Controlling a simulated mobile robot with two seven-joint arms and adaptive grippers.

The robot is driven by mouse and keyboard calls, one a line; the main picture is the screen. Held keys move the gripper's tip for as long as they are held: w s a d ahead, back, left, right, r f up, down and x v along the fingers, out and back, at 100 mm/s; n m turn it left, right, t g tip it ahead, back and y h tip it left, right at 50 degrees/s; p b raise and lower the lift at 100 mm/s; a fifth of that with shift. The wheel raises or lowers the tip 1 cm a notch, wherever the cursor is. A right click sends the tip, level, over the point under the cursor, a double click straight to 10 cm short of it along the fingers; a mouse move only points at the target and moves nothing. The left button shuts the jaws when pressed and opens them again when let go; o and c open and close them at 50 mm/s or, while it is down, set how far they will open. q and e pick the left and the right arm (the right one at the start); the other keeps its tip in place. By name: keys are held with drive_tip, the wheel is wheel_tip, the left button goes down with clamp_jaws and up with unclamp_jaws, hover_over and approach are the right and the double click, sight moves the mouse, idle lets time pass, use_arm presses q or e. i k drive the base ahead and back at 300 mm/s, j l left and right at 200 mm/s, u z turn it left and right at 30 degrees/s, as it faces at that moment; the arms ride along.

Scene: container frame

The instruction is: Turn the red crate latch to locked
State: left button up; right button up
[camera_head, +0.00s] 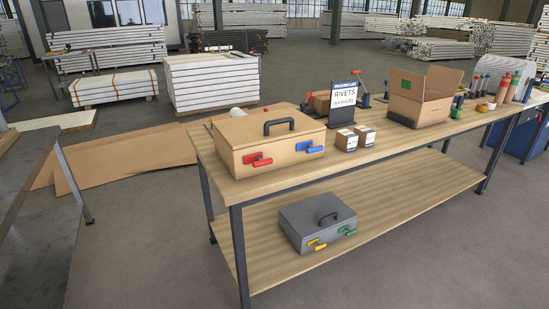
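A tan crate (255,133) with a black lid handle (279,125) stands on the near left end of the workbench. Its lid is down. A red latch (258,160) is on the left of its front face, made of two red pieces close together, one a little lower and to the right. A blue latch (315,149) is on the right of the same face. Whether the red latch counts as locked I cannot tell. Neither of my grippers shows in the head view.
A grey case (310,222) with yellow and green latches lies on the lower shelf (400,199). Floor in front of the bench is clear. A metal table (35,200) stands at left.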

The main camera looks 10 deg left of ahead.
sight(261, 160)
drive_tip(key=i+l, duration=0.3)
drive_tip(key=l, duration=0.15)
drive_tip(key=i+l+u, duration=0.1)
drive_tip(key=i+l, duration=0.2)
drive_tip(key=l, duration=0.15)
